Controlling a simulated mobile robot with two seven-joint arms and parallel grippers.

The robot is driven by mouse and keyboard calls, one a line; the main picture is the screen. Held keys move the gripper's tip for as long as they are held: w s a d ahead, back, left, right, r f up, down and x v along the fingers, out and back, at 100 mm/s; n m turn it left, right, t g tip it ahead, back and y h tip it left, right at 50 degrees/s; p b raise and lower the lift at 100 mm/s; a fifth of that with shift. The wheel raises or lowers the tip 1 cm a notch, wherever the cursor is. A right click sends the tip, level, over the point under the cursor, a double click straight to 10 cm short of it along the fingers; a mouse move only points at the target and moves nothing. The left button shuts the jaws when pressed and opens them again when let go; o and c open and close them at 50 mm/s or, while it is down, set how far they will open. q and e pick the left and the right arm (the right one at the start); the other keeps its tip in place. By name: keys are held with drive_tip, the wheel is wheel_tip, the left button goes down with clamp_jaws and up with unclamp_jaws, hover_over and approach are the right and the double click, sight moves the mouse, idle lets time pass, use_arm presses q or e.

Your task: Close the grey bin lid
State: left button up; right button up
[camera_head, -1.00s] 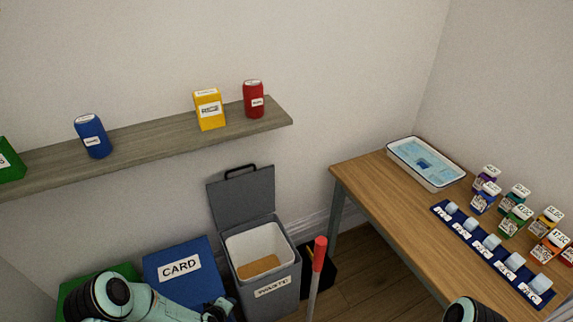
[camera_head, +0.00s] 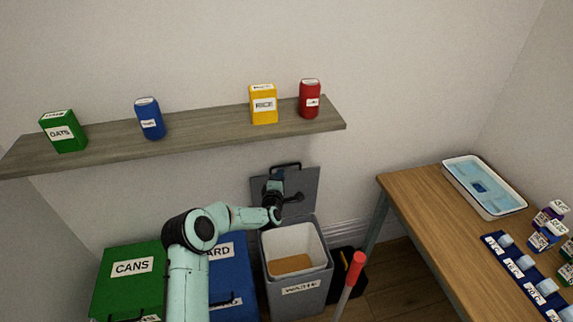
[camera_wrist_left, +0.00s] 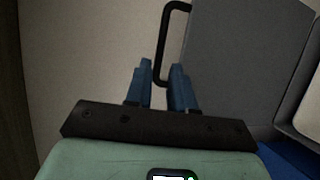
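The grey bin (camera_head: 313,301), labelled WASTE, stands on the floor against the wall. Its lid (camera_head: 309,183) is raised upright at the back, with a black loop handle (camera_head: 289,164) on its upper edge. The bin's white inside and brown contents show. My left gripper (camera_head: 279,187) is in front of the raised lid, just below the handle. In the left wrist view the left gripper's blue fingers (camera_wrist_left: 162,88) are apart. The handle's bar (camera_wrist_left: 161,45) reaches between or just beyond their tips, beside the grey lid (camera_wrist_left: 240,70); contact is unclear. My right gripper is out of view.
Blue CARD (camera_head: 232,270) and green CANS (camera_head: 125,268) bins stand left, partly behind my left arm. A red-topped pole (camera_head: 353,272) stands right of the grey bin. A wooden table (camera_head: 425,225) is at right. A shelf (camera_head: 205,127) with containers runs above.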

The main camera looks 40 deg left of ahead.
sight(285, 166)
use_arm(q)
drive_tip(key=p+x, duration=0.3)
drive_tip(key=x, duration=0.4)
drive_tip(key=shift+w+d, duration=0.1)
drive_tip(key=shift+w, duration=0.15)
drive_tip(key=shift+w+a+f, duration=0.2)
drive_tip(key=shift+w+a, duration=0.1)
drive_tip(key=shift+w, duration=0.25)
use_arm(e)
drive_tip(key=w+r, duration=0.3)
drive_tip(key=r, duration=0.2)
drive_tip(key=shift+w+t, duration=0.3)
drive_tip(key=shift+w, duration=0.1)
use_arm(q)
clamp_jaws()
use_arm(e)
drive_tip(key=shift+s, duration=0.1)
